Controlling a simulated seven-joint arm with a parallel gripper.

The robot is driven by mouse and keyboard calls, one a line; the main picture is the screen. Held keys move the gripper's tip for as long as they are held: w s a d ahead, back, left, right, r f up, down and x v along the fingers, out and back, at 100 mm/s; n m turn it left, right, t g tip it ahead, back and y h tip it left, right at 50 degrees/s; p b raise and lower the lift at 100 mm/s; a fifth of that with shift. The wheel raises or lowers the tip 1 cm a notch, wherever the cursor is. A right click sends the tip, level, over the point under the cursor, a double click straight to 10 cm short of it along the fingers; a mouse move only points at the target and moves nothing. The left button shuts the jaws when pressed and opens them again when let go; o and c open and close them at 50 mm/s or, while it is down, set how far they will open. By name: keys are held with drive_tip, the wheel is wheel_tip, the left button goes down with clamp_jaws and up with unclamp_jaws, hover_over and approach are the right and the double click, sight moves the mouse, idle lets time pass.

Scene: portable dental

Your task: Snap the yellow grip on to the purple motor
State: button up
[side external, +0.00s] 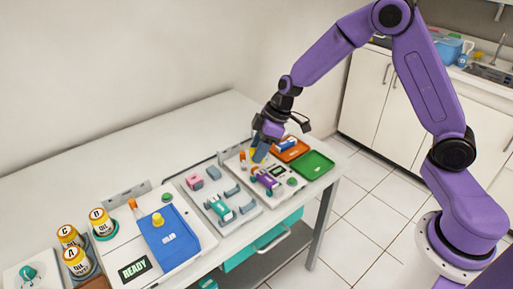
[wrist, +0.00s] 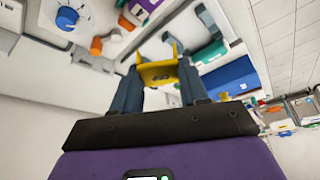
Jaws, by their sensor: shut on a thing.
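My gripper (side external: 262,148) is shut on the yellow grip (wrist: 158,72) and holds it above the white fixture board (side external: 244,166). In the wrist view the grip sits between my two blue-grey fingers (wrist: 160,85). It also shows as a small yellow patch (side external: 252,154) in the side view. The purple motor (side external: 268,181) lies on the board, nearer the camera than my gripper and apart from it. The motor has teal and white parts at its ends. I cannot tell the exact height of the grip above the board.
An orange tray (side external: 299,152) holding a blue and white part and a green tray (side external: 317,161) lie to the right. A second station with a teal motor (side external: 221,208), a pink block (side external: 194,181), a blue tray (side external: 171,241) and lettered bottles (side external: 101,222) stand to the left.

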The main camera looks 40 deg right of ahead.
sight(268, 178)
drive_tip(key=n+g, duration=0.1)
drive_tip(key=n, duration=0.3)
drive_tip(key=d+f+n+g, duration=0.1)
drive_tip(key=n, duration=0.2)
drive_tip(key=shift+d+g+y, duration=0.1)
drive_tip(key=shift+g+y, duration=0.2)
drive_tip(key=shift+y, duration=0.1)
drive_tip(key=n+g, duration=0.1)
drive_tip(key=n, duration=0.3)
drive_tip(key=n+g, duration=0.1)
drive_tip(key=n, duration=0.1)
drive_tip(key=shift+s+d+f+g+h, duration=0.25)
drive_tip(key=shift+d+f+g+h, duration=0.05)
drive_tip(key=shift+f+h, duration=0.1)
drive_tip(key=n+g+h, duration=0.1)
drive_tip(key=n, duration=0.4)
drive_tip(key=shift+s+f, duration=0.1)
drive_tip(key=shift+s, duration=0.05)
drive_tip(key=n+h, duration=0.1)
drive_tip(key=n, duration=0.1)
drive_tip(key=n+h, duration=0.1)
drive_tip(key=n, duration=0.1)
drive_tip(key=n+g, duration=0.1)
drive_tip(key=n, duration=0.1)
drive_tip(key=shift+s+f+n+h, duration=0.1)
drive_tip(key=shift+s+n+h, duration=0.2)
drive_tip(key=shift+h, duration=0.1)
drive_tip(key=shift+f, duration=3.2)
drive_tip(key=shift+f, duration=0.25)
drive_tip(key=o, duration=1.1)
